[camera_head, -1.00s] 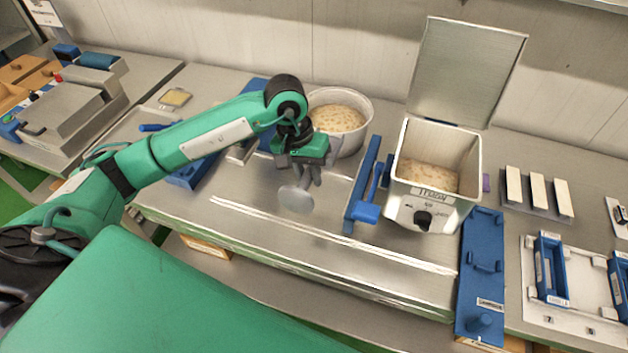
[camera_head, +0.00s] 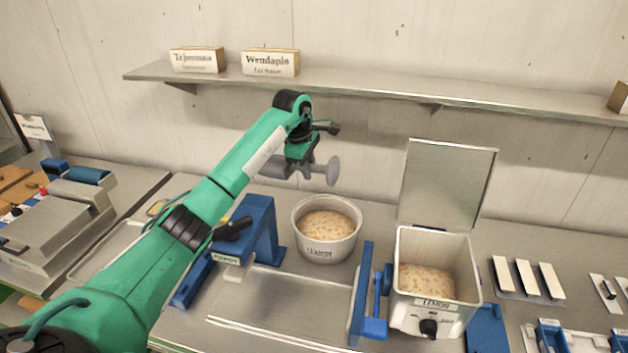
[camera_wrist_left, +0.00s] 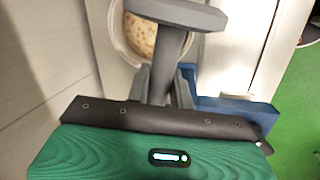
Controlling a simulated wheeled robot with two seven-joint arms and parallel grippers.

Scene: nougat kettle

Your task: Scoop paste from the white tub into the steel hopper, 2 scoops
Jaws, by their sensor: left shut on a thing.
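The white tub (camera_head: 326,249) stands on the bench, with pale lumpy paste (camera_head: 327,224) in it. The steel hopper (camera_head: 467,262) stands to its right, its lid (camera_head: 448,186) open upright, with similar paste (camera_head: 425,281) inside. My left gripper (camera_head: 307,168) is raised above the tub's level, shut on a grey scoop (camera_head: 332,171) with a round end. Whether the scoop holds paste I cannot tell. In the left wrist view the scoop (camera_wrist_left: 173,48) crosses in front of the tub's paste (camera_wrist_left: 140,36). My right gripper is out of view.
A wall shelf (camera_head: 360,88) with label blocks runs behind the raised arm. A blue stand (camera_head: 262,222) is left of the tub. A blue upright panel (camera_head: 362,290) stands between tub and hopper. White bars (camera_head: 527,277) lie right of the hopper.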

